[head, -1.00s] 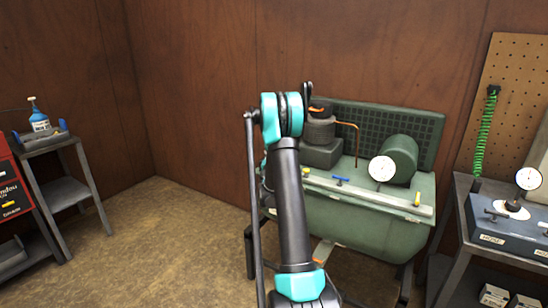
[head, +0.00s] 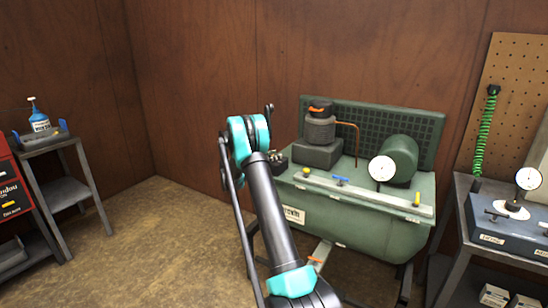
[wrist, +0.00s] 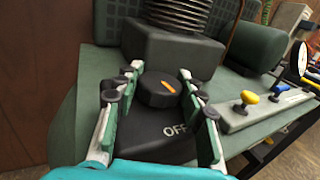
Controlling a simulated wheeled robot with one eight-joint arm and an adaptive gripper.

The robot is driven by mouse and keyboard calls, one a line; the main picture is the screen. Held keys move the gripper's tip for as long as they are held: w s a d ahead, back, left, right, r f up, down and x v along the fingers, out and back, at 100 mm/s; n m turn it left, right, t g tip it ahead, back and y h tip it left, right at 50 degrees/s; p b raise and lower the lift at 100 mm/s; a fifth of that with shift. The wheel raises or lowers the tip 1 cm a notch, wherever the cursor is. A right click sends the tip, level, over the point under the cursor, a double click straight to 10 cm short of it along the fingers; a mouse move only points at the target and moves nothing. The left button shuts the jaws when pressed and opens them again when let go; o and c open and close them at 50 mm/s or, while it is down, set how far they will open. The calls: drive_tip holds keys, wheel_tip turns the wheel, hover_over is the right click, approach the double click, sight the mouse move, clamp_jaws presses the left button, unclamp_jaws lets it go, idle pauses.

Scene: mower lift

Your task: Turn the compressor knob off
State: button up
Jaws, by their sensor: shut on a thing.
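The compressor (head: 350,220) is a green tank unit with a finned black motor on top. In the wrist view its round black knob (wrist: 155,95) has a short orange mark on its face. It sits on a dark sloped box with the white word OFF (wrist: 175,130) printed below and to the right of the knob. My gripper (wrist: 163,84) has one finger on each side of the knob and is shut on it. In the head view my gripper (head: 280,156) is at the compressor's left end, small and partly hidden by my arm; the knob cannot be made out there.
A rail with a yellow valve (wrist: 250,97) and a blue valve (wrist: 280,88) runs right of the knob. A white gauge (head: 382,168) is on the compressor. A bench (head: 470,250) stands at right, a small side table (head: 45,140) at left. Floor between is clear.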

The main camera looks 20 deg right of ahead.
drive_tip(key=shift+m+g, duration=0.6)
drive_tip(key=shift+g, duration=0.4)
drive_tip(key=shift+m+g, duration=0.3)
drive_tip(key=shift+g, duration=0.1)
drive_tip(key=o, duration=1.2)
drive_tip(key=a, duration=1.2)
drive_tip(key=shift+s, duration=0.35)
